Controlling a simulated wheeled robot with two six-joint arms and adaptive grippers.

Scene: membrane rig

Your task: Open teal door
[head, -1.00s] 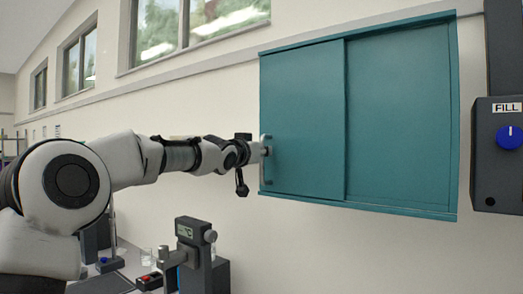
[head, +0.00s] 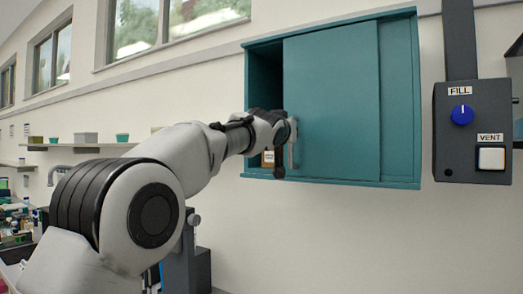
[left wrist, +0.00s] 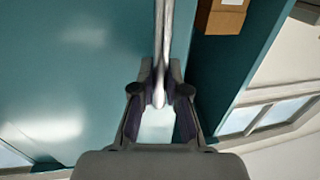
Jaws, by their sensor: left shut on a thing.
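The teal sliding door (head: 332,95) of the teal wall cabinet (head: 402,110) stands partly open, set to the right of the cabinet's left edge. A dark gap (head: 264,85) shows the interior on the left. My left gripper (head: 288,132) is shut on the door's upright metal handle (head: 292,155) near the door's left edge. In the left wrist view the handle (left wrist: 163,35) runs between the two fingers (left wrist: 160,92), with the teal door (left wrist: 70,70) beside it. My right gripper is in neither view.
A small brown box (head: 267,158) with a pale label sits inside the cabinet; it also shows in the left wrist view (left wrist: 220,16). A dark control box (head: 473,133) with a blue FILL knob and VENT button is right of the cabinet. A shelf (head: 95,145) is at left.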

